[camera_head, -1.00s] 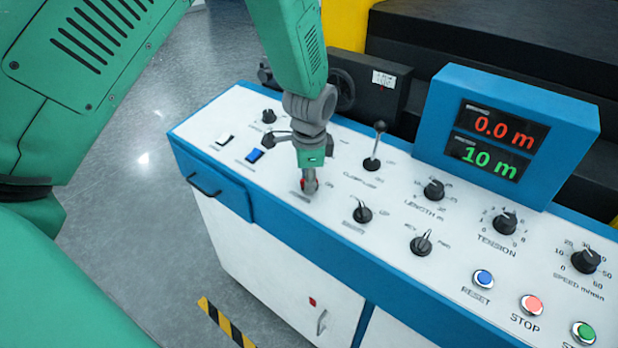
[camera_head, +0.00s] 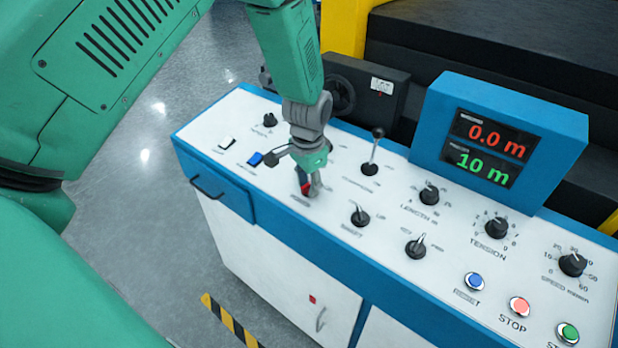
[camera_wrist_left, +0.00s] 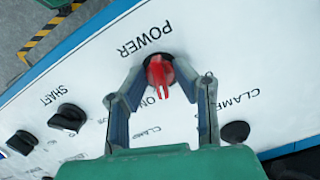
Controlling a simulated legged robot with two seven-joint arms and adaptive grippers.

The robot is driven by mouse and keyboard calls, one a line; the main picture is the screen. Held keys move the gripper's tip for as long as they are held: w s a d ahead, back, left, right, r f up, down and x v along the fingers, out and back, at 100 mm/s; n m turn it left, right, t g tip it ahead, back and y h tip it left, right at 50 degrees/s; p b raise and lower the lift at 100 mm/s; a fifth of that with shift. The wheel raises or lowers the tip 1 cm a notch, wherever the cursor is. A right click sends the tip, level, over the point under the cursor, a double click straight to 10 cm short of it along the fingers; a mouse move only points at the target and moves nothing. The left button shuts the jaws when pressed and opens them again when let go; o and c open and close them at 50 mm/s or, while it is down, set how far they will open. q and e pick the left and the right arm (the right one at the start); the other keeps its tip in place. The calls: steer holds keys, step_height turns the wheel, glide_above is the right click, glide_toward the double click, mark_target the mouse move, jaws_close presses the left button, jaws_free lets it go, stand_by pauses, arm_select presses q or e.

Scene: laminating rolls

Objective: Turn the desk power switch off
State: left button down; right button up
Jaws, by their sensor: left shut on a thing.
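The red power switch (camera_wrist_left: 158,72) is a rotary handle on the white panel, with the word POWER printed beside it and ON near it in the left wrist view. My left gripper (camera_wrist_left: 160,90) has one finger on each side of the red handle and is shut on it. In the head view, my left gripper (camera_head: 308,189) reaches down to the panel, and a bit of the red switch (camera_head: 305,187) shows between its fingers. The rest of the switch is hidden there. My right gripper is not in view.
A black-knobbed clamp lever (camera_head: 373,152) stands right of my left gripper. A shaft knob (camera_head: 360,216), a white rocker (camera_head: 227,143) and a blue rocker (camera_head: 255,159) are nearby. A blue display box (camera_head: 500,140) rises at the back right.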

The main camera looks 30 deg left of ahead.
arm_select(q)
steer(key=n, duration=0.2)
steer(key=n+p, duration=0.1)
steer(key=n, duration=0.1)
steer(key=n+p, duration=0.1)
steer(key=n, duration=0.1)
steer(key=shift+w+a+r+n+h, duration=0.1)
steer(key=shift+w+r+n+h, duration=0.15)
steer(key=shift+r+n+h, duration=0.05)
steer(key=n+p, duration=0.2)
steer(key=n, duration=0.3)
steer(key=shift+h, duration=0.3)
steer(key=shift+n+t, duration=0.3)
steer(key=shift+n, duration=0.1)
steer(key=shift+f, duration=0.1)
steer(key=c, duration=1.6)
jaws_free()
steer(key=shift+f, duration=0.1)
steer(key=shift+r, duration=0.45)
steer(key=r, duration=0.7)
steer(key=s+a+r, duration=0.1)
steer(key=r, duration=0.3)
